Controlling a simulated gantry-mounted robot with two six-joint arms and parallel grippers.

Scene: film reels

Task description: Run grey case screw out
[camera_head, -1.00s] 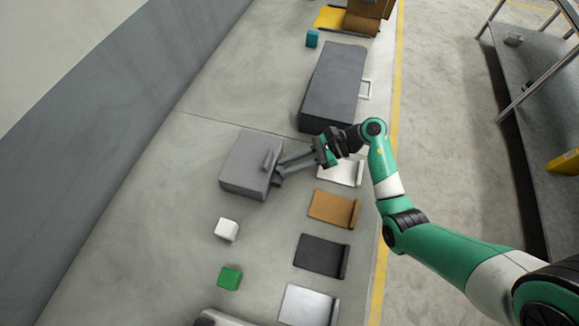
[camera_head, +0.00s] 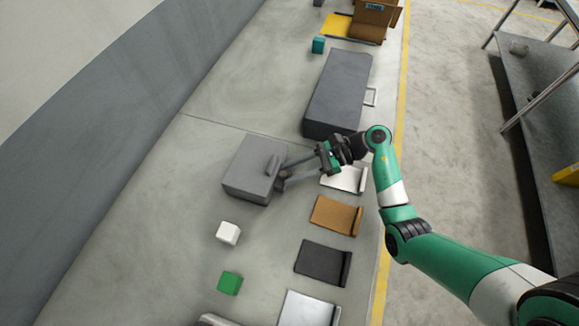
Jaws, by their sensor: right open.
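The grey case (camera_head: 249,172) is a box on the pale floor strip, left of my right gripper. A grey raised piece (camera_head: 272,165) stands on its right side; I cannot tell whether it is the screw. My right gripper (camera_head: 280,173) is open, with its two long fingers reaching left to the case's right edge, close to the raised piece. I cannot tell whether the fingers touch it. My left gripper is not in view.
A larger dark grey box (camera_head: 338,92) lies behind the gripper. White (camera_head: 345,179), brown (camera_head: 335,214) and black (camera_head: 322,262) plates line the right side. Clear floor lies left of the case.

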